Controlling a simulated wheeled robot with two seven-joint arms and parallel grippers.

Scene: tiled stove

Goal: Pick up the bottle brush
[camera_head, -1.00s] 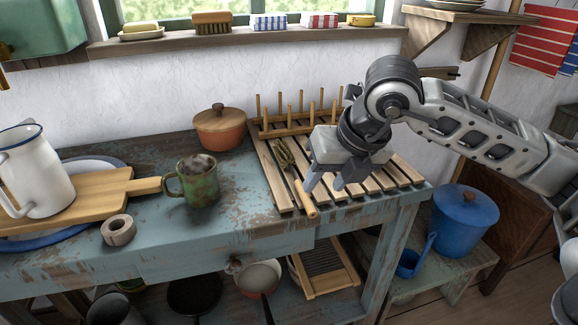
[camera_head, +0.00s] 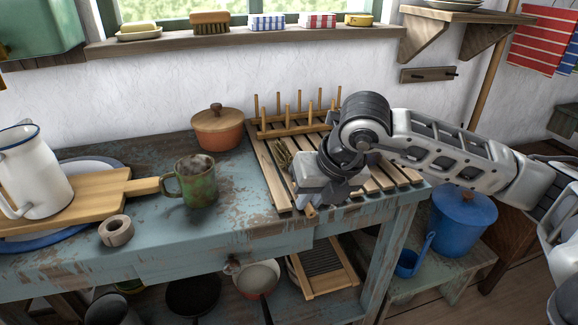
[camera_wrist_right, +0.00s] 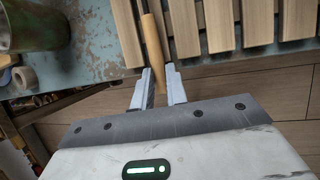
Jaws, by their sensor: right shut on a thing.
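The bottle brush lies on the slatted wooden drying rack (camera_head: 268,178), its bristle head (camera_head: 284,155) toward the back and its wooden handle toward the front edge. In the head view, my right gripper (camera_head: 308,200) is low over the rack's front left part and hides most of the handle; only the handle's end shows below it. In the right wrist view, the wooden handle (camera_wrist_right: 153,40) reaches between the two fingertips of my right gripper (camera_wrist_right: 159,76), which is shut on it. The bristles are out of that view. My left gripper is not in view.
A green mug (camera_head: 199,182) stands left of the rack, and a lidded orange pot (camera_head: 218,128) stands behind. The rack's upright pegs (camera_head: 290,112) rise behind the brush. A tape roll (camera_head: 116,231) lies at the front left. Worn blue tabletop (camera_head: 245,205) is clear between mug and rack.

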